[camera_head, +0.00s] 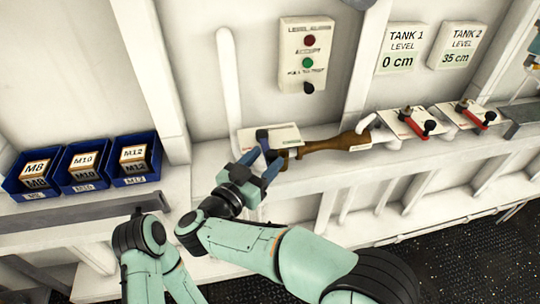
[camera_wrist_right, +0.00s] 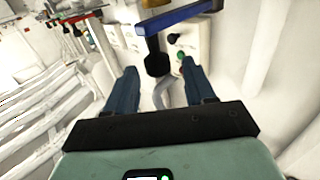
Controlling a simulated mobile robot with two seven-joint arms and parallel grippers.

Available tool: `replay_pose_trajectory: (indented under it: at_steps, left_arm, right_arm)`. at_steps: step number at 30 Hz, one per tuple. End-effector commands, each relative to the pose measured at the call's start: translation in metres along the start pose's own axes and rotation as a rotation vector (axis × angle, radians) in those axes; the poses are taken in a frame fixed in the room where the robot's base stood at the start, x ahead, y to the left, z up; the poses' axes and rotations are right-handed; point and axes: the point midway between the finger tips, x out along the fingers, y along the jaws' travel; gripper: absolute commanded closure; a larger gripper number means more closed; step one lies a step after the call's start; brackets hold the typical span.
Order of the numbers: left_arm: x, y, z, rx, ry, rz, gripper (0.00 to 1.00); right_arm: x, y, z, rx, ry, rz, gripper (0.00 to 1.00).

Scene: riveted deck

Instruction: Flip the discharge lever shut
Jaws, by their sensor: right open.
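The discharge lever appears to be the blue bar with a black knob in the right wrist view (camera_wrist_right: 185,17). Its black knob (camera_wrist_right: 157,60) shows between and beyond my fingertips; I cannot tell if they touch it. In the head view the lever's pale plate (camera_head: 282,135) lies on the ledge, and my right gripper (camera_head: 264,158) is in front of it, hiding much of the lever. My right gripper also shows in the wrist view (camera_wrist_right: 160,85), its two blue fingers apart with nothing clamped. My left gripper is not in view; only part of that arm shows.
A brown fitting (camera_head: 345,142) lies right of the plate. Two plates with red levers (camera_head: 418,126) (camera_head: 472,112) are farther right, below the tank level signs (camera_head: 399,48). A button box (camera_head: 306,55) is on the wall. Blue bins (camera_head: 85,168) stand at left.

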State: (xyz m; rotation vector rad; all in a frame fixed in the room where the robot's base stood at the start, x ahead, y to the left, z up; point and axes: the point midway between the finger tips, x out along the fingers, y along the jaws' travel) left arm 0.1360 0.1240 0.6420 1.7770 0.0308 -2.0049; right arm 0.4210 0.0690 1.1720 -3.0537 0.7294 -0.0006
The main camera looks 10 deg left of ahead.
Motion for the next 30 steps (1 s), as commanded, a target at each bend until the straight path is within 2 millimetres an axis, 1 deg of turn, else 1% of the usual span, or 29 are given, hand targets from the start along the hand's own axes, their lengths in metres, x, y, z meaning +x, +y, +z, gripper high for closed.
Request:
replay_pose_trajectory:
  at_steps: [1, 6, 9, 13, 15, 19, 30]
  left_arm:
    - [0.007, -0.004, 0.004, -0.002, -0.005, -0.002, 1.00]
    - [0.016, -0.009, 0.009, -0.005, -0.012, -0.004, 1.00]
    - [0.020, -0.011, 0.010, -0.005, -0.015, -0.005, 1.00]
    - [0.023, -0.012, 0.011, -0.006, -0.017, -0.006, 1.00]
    - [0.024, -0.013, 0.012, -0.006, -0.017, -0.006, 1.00]
    - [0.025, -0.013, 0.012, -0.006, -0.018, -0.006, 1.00]
    - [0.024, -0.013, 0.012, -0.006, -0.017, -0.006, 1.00]
  right_arm:
    - [-0.015, -0.001, 0.004, 0.000, -0.002, -0.005, 0.46]
    - [-0.054, -0.001, 0.004, -0.001, -0.002, -0.006, 0.46]
    - [-0.073, -0.001, 0.003, 0.000, -0.002, -0.005, 0.46]
    - [-0.092, -0.001, 0.002, 0.000, -0.001, -0.004, 0.46]
    - [-0.099, -0.001, 0.002, 0.000, -0.001, -0.003, 0.46]
    - [-0.104, -0.001, 0.001, 0.000, -0.001, -0.002, 0.46]
    - [-0.104, -0.001, 0.001, 0.000, -0.001, -0.002, 0.46]
